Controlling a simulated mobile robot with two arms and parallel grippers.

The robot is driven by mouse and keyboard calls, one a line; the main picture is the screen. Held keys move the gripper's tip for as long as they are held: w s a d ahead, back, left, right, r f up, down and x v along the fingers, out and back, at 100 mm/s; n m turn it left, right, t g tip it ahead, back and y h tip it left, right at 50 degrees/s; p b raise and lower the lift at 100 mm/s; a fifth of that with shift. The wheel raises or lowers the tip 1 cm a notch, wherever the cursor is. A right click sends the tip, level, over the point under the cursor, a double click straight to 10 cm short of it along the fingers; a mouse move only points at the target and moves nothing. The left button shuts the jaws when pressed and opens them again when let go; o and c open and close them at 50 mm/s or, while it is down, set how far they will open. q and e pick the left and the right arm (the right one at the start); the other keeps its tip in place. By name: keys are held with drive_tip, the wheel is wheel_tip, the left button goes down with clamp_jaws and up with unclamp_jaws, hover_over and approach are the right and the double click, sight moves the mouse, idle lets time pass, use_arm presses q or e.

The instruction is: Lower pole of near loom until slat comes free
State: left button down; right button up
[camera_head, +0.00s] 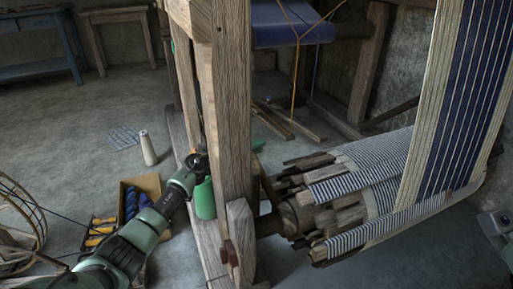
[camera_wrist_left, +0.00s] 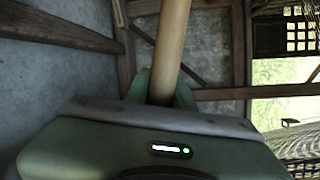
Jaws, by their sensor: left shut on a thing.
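In the left wrist view, a smooth pale wooden pole (camera_wrist_left: 172,42) runs up between the green fingers of my left gripper (camera_wrist_left: 160,90), which is shut on it. In the head view, my left gripper (camera_head: 204,198) is low beside the thick front post of the near loom (camera_head: 230,110), partly hidden by it. I cannot make out the pole there. The near loom's cloth beam (camera_head: 300,213) carries striped cloth wound over several rough wooden slats (camera_head: 322,172). I cannot tell which slat is the task's one.
A blue table (camera_head: 40,68) and a wooden stool (camera_head: 118,15) stand farther back. Open floor lies between them.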

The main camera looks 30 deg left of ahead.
use_arm(q)
drive_tip(key=shift+n+g, duration=0.3)
drive_tip(key=shift+n, duration=0.5)
drive_tip(key=f, duration=0.4)
drive_tip(key=shift+w+a+f, duration=0.15)
drive_tip(key=shift+a+f, duration=0.1)
drive_tip(key=shift+f, duration=0.05)
drive_tip(key=c, duration=1.2)
unclamp_jaws()
